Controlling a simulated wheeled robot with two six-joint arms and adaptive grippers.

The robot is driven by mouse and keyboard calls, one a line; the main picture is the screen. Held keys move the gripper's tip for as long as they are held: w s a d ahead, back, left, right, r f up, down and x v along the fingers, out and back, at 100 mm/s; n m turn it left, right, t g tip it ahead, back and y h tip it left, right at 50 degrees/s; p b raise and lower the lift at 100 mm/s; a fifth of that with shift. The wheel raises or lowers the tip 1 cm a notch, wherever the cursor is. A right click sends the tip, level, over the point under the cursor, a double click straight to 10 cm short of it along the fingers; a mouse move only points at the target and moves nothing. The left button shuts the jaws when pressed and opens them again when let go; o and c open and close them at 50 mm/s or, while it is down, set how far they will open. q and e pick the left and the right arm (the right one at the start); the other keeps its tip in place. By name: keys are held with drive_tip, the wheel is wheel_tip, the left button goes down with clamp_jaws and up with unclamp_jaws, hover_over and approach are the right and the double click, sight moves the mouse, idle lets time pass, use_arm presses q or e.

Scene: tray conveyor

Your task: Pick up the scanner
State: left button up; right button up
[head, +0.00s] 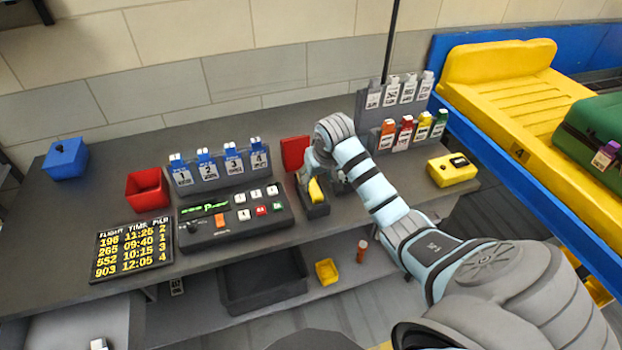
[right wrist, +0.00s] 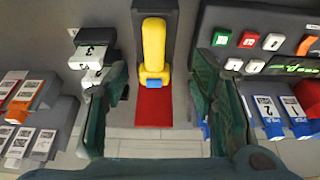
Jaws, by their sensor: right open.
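The scanner (head: 316,191) is yellow and sits in a dark cradle with a red back panel (head: 295,153). In the right wrist view the yellow scanner (right wrist: 153,45) has a blue part at its lower end and stands between my fingers, with gaps on both sides. My right gripper (head: 322,172) is open at the cradle; the arm partly hides it in the head view. In the right wrist view its two dark green fingers (right wrist: 160,78) are spread wide. My left gripper is not in view.
A button console (head: 235,215) stands close left of the cradle, with blue numbered tags (head: 220,167) behind. A tag rack (head: 395,105) and a yellow device (head: 452,170) lie to the right. A red bin (head: 147,190) and a flight board (head: 133,249) are farther left.

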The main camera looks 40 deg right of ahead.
sight(313, 185)
drive_tip(key=b+x, duration=0.1)
drive_tip(key=x, duration=0.3)
drive_tip(key=w+d+b+x, duration=0.1)
drive_tip(key=x, duration=0.2)
drive_tip(key=b+x, duration=0.1)
drive_tip(key=x, duration=0.3)
drive_tip(key=shift+w+d+r+b, duration=0.15)
drive_tip(key=shift+w+d+b, duration=0.05)
drive_tip(key=shift+w+b, duration=0.2)
drive_tip(key=shift+r, duration=0.1)
clamp_jaws()
